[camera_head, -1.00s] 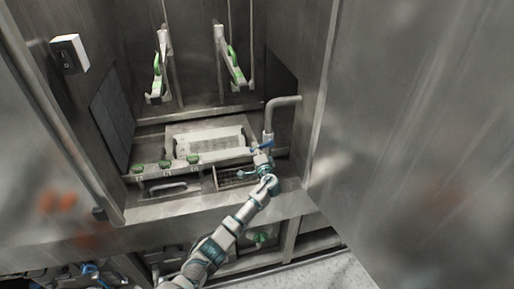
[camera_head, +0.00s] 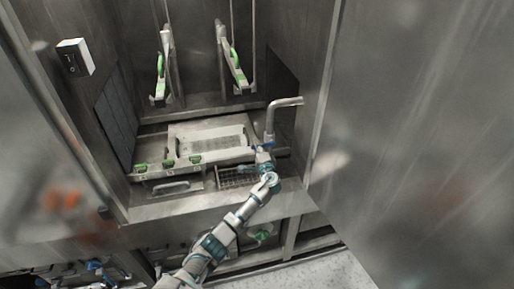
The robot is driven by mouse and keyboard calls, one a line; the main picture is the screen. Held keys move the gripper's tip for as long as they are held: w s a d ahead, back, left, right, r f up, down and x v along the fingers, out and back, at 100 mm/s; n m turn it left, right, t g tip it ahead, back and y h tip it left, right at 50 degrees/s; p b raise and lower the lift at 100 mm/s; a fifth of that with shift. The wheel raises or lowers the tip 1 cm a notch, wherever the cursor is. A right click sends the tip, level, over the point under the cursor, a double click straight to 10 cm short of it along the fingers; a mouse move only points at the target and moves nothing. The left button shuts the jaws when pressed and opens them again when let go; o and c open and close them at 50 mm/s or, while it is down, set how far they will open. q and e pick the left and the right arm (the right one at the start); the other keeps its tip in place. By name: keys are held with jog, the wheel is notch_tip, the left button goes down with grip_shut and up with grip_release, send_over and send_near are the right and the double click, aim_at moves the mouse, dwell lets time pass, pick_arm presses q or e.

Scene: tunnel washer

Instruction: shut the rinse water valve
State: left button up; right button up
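A grey bent pipe (camera_head: 270,122) stands at the right of the open bay, its top turned to the right. Small blue parts (camera_head: 268,145) show at its foot; they may be the rinse water valve's handle or my fingertips, I cannot tell which. My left arm comes up from the bottom, and my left gripper (camera_head: 264,162) is at the pipe's foot, over or touching the valve area. Its fingers are small and overlap the blue parts, so I cannot tell whether they are open or shut. My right gripper is not in view.
A tray-like drawer (camera_head: 228,156) with green latches (camera_head: 168,163) lies left of the pipe. Two green-handled levers (camera_head: 160,68) (camera_head: 236,66) hang at the back. A black-and-white switch box (camera_head: 76,57) is on the left wall. Large metal panels flank the bay.

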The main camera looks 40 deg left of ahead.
pick_arm(q)
jog(key=o, duration=0.4)
jog(key=shift+w, duration=0.1)
jog(key=shift+o, duration=0.3)
jog(key=shift+w+f, duration=0.15)
jog(key=v, duration=1.2)
